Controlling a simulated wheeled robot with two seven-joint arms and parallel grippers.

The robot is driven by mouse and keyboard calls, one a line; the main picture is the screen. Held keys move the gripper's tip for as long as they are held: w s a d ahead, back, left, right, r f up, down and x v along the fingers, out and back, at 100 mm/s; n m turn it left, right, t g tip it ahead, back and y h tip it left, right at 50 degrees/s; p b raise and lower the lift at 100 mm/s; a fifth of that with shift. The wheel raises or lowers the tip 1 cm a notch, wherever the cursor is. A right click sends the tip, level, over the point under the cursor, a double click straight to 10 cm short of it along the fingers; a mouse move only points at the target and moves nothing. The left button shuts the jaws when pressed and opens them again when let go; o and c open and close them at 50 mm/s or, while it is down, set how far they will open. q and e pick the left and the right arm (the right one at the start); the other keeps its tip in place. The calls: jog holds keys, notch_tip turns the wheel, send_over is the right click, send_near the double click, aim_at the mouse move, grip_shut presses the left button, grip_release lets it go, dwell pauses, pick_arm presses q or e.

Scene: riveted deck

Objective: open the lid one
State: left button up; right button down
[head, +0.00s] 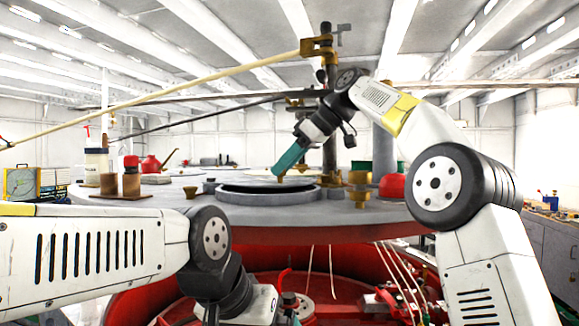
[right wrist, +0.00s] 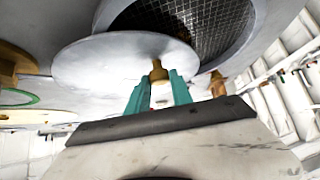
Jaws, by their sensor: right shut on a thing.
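The lid is a round, pale grey disc with a brass knob; in the head view the lid (head: 262,179) shows as a thin edge-on disc above the grey ring-shaped opening (head: 265,198). My right gripper (head: 281,172) reaches down to it with teal fingers. In the right wrist view my right gripper (right wrist: 159,92) is shut on the brass knob (right wrist: 158,69) of the lid (right wrist: 110,62). Behind the lid, part of the round opening with dark mesh (right wrist: 197,22) lies uncovered. My left arm is low at the left; its fingertips do not show.
A brass fitting (head: 358,184) and a red rounded object (head: 392,186) stand right of the opening. A dark post (head: 329,120) with a long pale rod rises behind. Brown and red-topped jars (head: 131,180) stand at the left on the grey round top.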

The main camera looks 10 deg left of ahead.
jog(key=c, duration=1.2)
grip_release()
jog(key=shift+o, duration=0.2)
jog(key=shift+v, duration=2.5)
jog(key=s+d, duration=0.1)
jog(key=d, duration=1.1)
jog(key=shift+s, duration=0.35)
jog(key=shift+c, duration=0.2)
